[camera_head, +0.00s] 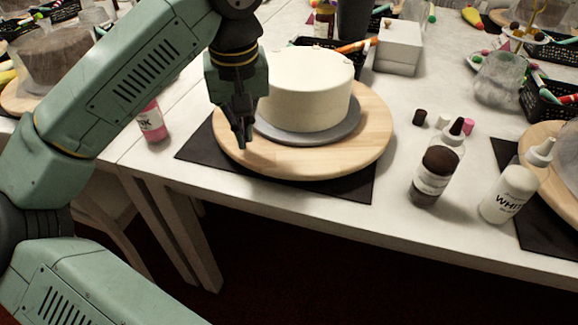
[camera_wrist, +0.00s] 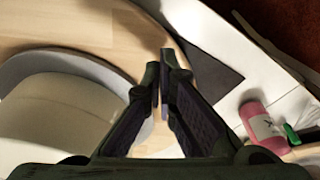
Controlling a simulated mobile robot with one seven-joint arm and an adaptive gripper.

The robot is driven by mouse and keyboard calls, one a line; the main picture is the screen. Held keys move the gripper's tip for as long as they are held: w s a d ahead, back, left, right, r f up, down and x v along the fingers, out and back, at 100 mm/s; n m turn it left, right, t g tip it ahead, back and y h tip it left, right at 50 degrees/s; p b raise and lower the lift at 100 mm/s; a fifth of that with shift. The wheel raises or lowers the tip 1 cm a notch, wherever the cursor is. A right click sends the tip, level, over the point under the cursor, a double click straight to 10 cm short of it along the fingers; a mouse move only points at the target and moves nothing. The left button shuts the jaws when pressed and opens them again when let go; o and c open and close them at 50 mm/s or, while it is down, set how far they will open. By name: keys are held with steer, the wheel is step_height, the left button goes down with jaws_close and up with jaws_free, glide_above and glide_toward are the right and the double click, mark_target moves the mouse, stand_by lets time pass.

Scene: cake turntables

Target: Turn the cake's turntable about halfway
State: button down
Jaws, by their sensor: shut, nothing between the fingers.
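A white cake (camera_head: 308,88) stands on a grey round board (camera_head: 352,125) on a light wooden turntable (camera_head: 372,140). The turntable rests on a black mat (camera_head: 355,188) near the table's front edge. My gripper (camera_head: 244,143) is shut and empty, pointing down at the left part of the turntable, left of the cake. In the wrist view the closed fingertips (camera_wrist: 166,55) show by the turntable's rim, with the turntable (camera_wrist: 120,40), grey board (camera_wrist: 60,62) and cake (camera_wrist: 55,112) to their left. I cannot tell whether the fingers touch the wood.
A pink bottle (camera_head: 152,122) stands left of the mat. A brown-filled bottle (camera_head: 434,178) and a white bottle (camera_head: 508,194) stand to the right. A white box (camera_head: 398,50) and black baskets are behind. Another turntable (camera_head: 545,140) is at the right edge. The table front between mat and bottles is clear.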

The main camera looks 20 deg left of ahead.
mark_target(304, 166)
steer(key=shift+f, duration=0.2)
steer(key=shift+f+b, duration=1.2)
steer(key=shift+f, duration=0.05)
steer(key=shift+s+d, duration=0.2)
steer(key=shift+d, duration=0.7)
steer(key=shift+s+d, duration=0.15)
steer(key=shift+d, duration=0.8)
steer(key=shift+s+d, duration=0.2)
steer(key=shift+d, duration=0.7)
steer(key=shift+w+d, duration=0.15)
steer(key=shift+d, duration=1.2)
steer(key=shift+w+d, duration=0.1)
steer(key=shift+d, duration=1.25)
steer(key=shift+r, duration=0.1)
steer(key=shift+r+p, duration=0.85)
steer(key=shift+r, duration=0.5)
steer(key=shift+r, duration=0.15)
